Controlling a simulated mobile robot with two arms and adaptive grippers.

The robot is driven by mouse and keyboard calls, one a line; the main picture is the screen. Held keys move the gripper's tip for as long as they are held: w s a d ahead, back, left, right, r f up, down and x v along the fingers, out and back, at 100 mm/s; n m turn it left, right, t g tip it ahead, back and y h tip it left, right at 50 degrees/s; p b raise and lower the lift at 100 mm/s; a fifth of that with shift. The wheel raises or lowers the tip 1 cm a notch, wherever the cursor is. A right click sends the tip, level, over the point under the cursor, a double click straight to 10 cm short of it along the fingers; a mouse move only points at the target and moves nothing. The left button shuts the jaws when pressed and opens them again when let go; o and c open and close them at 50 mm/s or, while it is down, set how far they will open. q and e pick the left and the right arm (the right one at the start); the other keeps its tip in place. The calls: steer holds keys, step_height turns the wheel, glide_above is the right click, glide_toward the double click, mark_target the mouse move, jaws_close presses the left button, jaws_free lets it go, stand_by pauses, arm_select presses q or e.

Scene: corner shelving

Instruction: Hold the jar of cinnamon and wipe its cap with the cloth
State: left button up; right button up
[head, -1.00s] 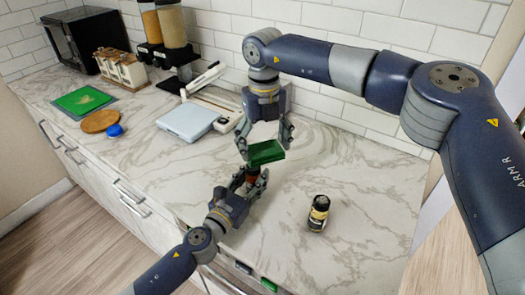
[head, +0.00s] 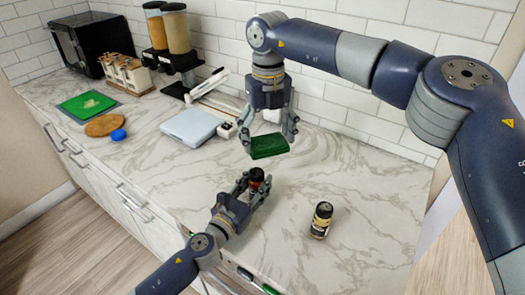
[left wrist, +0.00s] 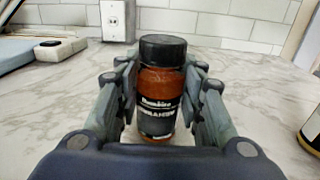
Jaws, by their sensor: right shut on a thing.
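A small jar with a black cap, red-brown contents and a dark label stands upright between the fingers of my left gripper (head: 254,190). In the left wrist view the jar (left wrist: 162,85) has a finger close against each side, and the gripper looks shut on it. Its label is too blurred to read fully. My right gripper (head: 270,138) points down and is shut on a folded green cloth (head: 269,147). The cloth is above and slightly right of the jar's cap, apart from it. I cannot tell whether the jar's base touches the counter.
Another jar with a dark cap and yellowish label (head: 321,219) stands on the marble counter to the right. A pale blue scale (head: 190,127), a blue lid (head: 118,135), a round wooden board (head: 104,125) and dispensers (head: 176,30) are to the left.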

arm_select(q)
steer(key=o, duration=0.5)
steer(key=v, duration=1.2)
